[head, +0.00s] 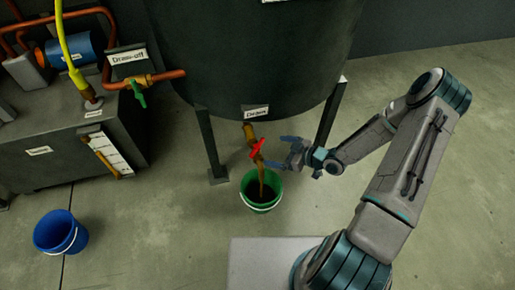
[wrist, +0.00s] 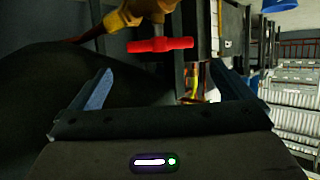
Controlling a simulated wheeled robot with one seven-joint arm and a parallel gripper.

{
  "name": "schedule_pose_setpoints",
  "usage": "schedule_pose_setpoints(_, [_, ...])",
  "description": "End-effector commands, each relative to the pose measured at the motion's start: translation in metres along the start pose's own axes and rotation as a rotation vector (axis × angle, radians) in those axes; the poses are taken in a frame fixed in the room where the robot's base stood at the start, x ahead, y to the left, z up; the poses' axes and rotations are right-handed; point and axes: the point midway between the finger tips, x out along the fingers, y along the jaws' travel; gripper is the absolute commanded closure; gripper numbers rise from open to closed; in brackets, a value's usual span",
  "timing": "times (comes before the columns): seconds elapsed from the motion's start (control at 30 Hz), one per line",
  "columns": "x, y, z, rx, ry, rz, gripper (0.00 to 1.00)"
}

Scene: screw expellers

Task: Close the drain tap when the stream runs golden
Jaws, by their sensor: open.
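The drain tap is a brass valve under the dark tank, with a red handle (head: 257,148) and a "Drain" label above it. In the wrist view the red handle (wrist: 160,44) lies crosswise just beyond my fingertips, below the brass body (wrist: 132,16). A brown stream (head: 262,180) runs from the tap into a green bucket (head: 261,191) on the floor. The liquid in the bucket looks dark. My gripper (head: 281,151) is open and empty just right of the handle; its two blue fingers (wrist: 160,82) spread wide and do not touch the handle.
The dark tank (head: 250,60) stands on legs (head: 208,145) around the tap. A draw-off tap with a green handle (head: 138,92) is at upper left. A blue bucket (head: 60,232) stands on the floor at lower left. Open floor lies between the buckets.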

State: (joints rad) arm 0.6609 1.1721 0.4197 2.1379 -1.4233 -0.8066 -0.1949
Motion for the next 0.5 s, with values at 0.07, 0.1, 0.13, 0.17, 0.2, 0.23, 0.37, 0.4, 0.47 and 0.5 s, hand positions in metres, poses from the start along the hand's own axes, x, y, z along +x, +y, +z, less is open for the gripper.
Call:
schedule_pose_setpoints(0.07, [0.021,-0.001,0.003,0.0,0.002,-0.004,0.0])
schedule_pose_setpoints(0.1, [0.029,-0.001,0.004,0.0,0.001,-0.003,0.0])
schedule_pose_setpoints(0.13, [0.036,-0.001,0.004,0.0,0.0,-0.003,0.0])
schedule_pose_setpoints(0.17, [0.042,-0.001,0.004,0.0,0.0,-0.003,0.0])
schedule_pose_setpoints(0.2, [0.05,-0.001,0.003,0.0,0.0,-0.003,0.0])
schedule_pose_setpoints(0.23, [0.056,-0.001,0.003,-0.002,0.0,-0.003,0.0])
schedule_pose_setpoints(0.37, [0.078,-0.001,0.003,0.001,-0.001,-0.002,0.0])
schedule_pose_setpoints(0.4, [0.083,-0.001,0.003,0.0,-0.001,-0.001,0.0])
schedule_pose_setpoints(0.47, [0.089,0.0,0.002,0.0,-0.001,0.0,0.0])
schedule_pose_setpoints(0.5, [0.092,0.0,0.002,0.0,-0.001,0.0,0.0])
